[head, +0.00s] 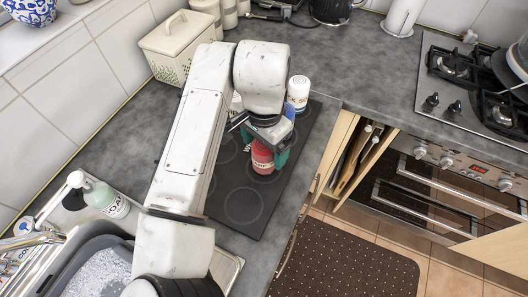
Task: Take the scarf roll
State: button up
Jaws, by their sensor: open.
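A red, roll-shaped thing (262,158), the only thing in view that looks like the scarf roll, stands on the dark mat (241,205) with circle outlines. It has a pale band. My gripper (266,150) is over it, with green fingers open. One finger shows at its right side; the other is mostly hidden, so I cannot tell whether either touches it. My arm hides part of the mat.
A cream box (181,46) and canisters (207,12) are at the back. A soap bottle (108,200) and a soapy basin (100,275) are at lower left. The counter behind the jar is clear.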

jog(key=shift+f, duration=1.7)
jog(key=c, duration=1.2)
jog(key=shift+r, duration=0.1)
jog(key=shift+c, duration=0.2)
jog(key=shift+r, duration=0.45)
notch_tip(320, 180, up, 2)
jog(key=shift+s+d+r+b, duration=0.1)
jog(key=shift+s+r+b, duration=0.1)
jog(key=shift+b, duration=0.3)
jog(key=s+d+r+b, duration=0.1)
jog(key=s+d+r, duration=0.2)
jog(key=s+r, duration=0.6)
jog(key=shift+s+d+r, duration=0.3)
jog(key=shift+s+d, duration=0.1)
jog(key=shift+s, duration=1.65)
jog(key=shift+s, duration=0.1)
